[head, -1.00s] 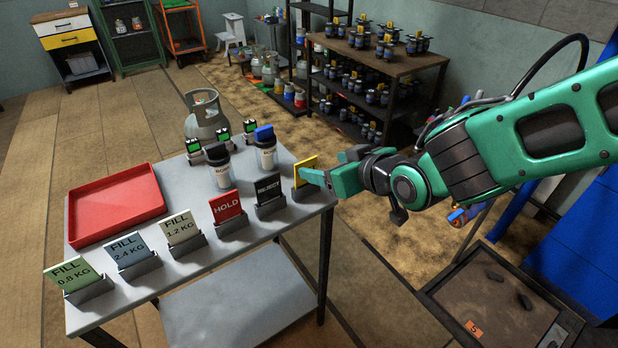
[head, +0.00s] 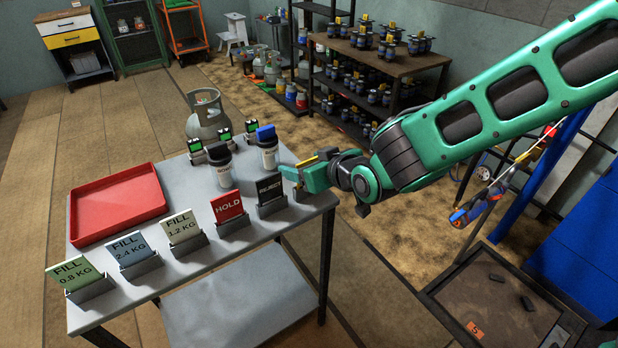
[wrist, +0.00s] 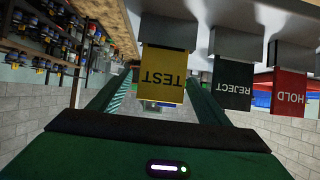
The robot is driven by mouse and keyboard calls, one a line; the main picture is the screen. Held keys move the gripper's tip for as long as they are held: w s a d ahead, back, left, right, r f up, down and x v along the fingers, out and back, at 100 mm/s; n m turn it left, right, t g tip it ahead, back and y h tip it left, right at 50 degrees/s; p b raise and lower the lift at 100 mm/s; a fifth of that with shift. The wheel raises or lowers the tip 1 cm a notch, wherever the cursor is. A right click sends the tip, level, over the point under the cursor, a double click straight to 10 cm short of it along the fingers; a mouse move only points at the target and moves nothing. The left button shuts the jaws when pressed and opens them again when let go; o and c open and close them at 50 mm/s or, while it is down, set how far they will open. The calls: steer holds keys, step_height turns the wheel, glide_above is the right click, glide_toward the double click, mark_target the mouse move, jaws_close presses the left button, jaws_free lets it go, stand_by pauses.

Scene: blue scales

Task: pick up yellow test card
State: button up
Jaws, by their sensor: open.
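The yellow test card (wrist: 165,82) shows upside down in the wrist view, its "TEST" lettering readable. It stands in a grey holder (wrist: 167,31). My gripper (wrist: 158,90) is open, with one finger on each side of the card in that view; I cannot tell whether either finger touches it. In the head view my gripper (head: 292,174) is at the right end of the grey table and hides most of the card and its holder. A strip of yellow (head: 308,161) shows just above the fingers.
The black REJECT card (head: 270,188) stands close to the left of my gripper, then the red HOLD card (head: 227,206) and several FILL cards. A red tray (head: 120,235) lies at the left.

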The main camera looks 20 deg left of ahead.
steer(key=shift+x, duration=1.3)
steer(key=shift+d, duration=0.1)
steer(key=c, duration=1.1)
steer(key=shift+r, duration=0.1)
